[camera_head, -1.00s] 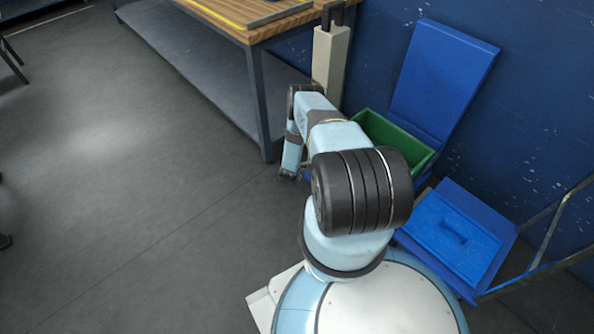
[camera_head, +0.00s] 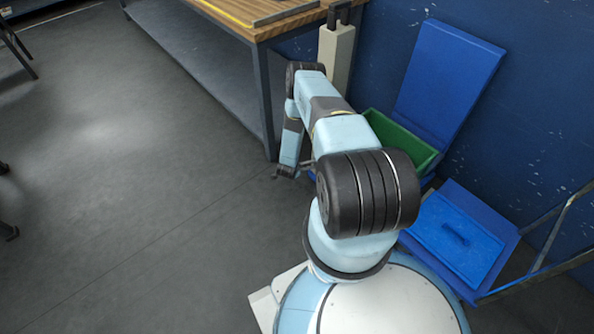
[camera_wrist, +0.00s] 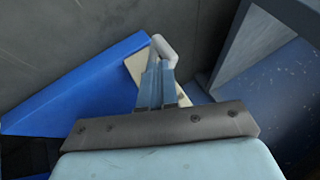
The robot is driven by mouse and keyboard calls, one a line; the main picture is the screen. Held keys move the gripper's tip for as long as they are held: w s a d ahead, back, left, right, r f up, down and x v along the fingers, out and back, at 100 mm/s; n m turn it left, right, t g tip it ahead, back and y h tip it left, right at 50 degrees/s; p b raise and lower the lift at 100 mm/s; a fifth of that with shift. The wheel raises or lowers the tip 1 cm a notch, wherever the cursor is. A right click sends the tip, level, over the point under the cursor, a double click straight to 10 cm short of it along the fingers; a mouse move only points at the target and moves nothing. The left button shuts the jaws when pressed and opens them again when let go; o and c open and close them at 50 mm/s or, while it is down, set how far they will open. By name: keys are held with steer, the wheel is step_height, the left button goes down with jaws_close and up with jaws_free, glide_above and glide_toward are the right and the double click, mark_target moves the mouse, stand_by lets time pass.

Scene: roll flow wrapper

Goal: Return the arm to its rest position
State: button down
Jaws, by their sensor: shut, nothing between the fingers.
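My arm reaches from my base toward the wooden bench, bent, with its last link hanging down near the bench leg. My gripper (camera_head: 280,172) is small at the low end of that link, above the grey floor and partly hard to make out. In the wrist view my gripper (camera_wrist: 155,85) shows as two metal fingers close together, shut with nothing held. A dark mounting plate and my pale blue link fill the bottom of that view.
The bench (camera_head: 262,85) stands just beyond my arm. A beige post (camera_head: 336,55), a green bin (camera_head: 405,145), a tall blue panel (camera_head: 445,80) and a blue lidded box (camera_head: 460,238) line the right side.

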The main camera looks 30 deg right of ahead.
steer(key=shift+v, duration=0.8)
steer(key=shift+s+a+f, duration=0.1)
steer(key=shift+s, duration=0.05)
